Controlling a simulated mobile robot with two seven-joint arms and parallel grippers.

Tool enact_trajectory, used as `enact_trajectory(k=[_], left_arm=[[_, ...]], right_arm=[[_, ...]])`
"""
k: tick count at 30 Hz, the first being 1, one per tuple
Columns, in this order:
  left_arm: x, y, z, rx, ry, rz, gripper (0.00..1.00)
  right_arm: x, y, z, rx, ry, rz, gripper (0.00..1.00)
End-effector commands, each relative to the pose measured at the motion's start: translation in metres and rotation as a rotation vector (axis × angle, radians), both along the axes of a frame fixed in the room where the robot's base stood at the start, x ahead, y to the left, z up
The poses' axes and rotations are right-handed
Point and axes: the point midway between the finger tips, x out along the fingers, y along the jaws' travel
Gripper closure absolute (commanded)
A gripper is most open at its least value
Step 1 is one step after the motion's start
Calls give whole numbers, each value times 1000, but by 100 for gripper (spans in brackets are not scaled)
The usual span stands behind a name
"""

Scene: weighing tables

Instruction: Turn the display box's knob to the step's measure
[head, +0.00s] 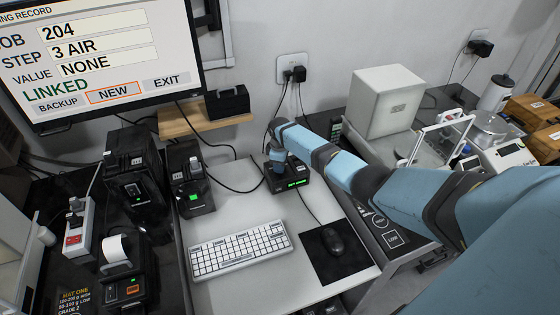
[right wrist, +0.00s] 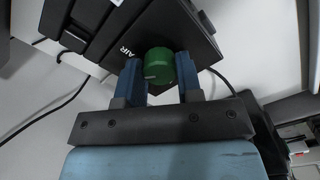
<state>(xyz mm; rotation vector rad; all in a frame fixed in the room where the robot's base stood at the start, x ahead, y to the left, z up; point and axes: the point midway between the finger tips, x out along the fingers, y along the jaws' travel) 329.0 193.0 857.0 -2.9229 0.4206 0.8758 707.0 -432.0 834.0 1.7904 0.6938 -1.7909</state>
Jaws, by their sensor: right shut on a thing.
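The display box (head: 290,184) is a small black box with lit green text on its front, at the back of the white table. In the right wrist view its dark top (right wrist: 184,28) bears the word AIR beside a green knob (right wrist: 158,62). My right gripper (right wrist: 160,80) has its two blue fingers on either side of this knob and is shut on it. In the head view my right gripper (head: 278,167) points down onto the box and hides the knob. The monitor (head: 90,55) reads JOB 204, STEP 3 AIR, VALUE NONE, LINKED. My left gripper is not in view.
A keyboard (head: 240,251) and a mouse (head: 333,241) lie in front of the box. Black devices (head: 190,185) stand to its left. A wooden shelf (head: 205,121) is behind on the wall. A white cabinet (head: 385,100) and a balance (head: 500,150) are at the right.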

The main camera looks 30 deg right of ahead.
Motion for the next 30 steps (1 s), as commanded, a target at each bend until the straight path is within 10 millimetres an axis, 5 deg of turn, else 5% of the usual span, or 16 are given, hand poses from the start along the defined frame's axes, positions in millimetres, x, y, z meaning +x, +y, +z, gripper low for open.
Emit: enact_trajectory(k=[15,30], left_arm=[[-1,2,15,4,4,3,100],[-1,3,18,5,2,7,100]], right_arm=[[0,-1,2,-2,0,-375,91],[0,-1,0,-1,1,-468,90]])
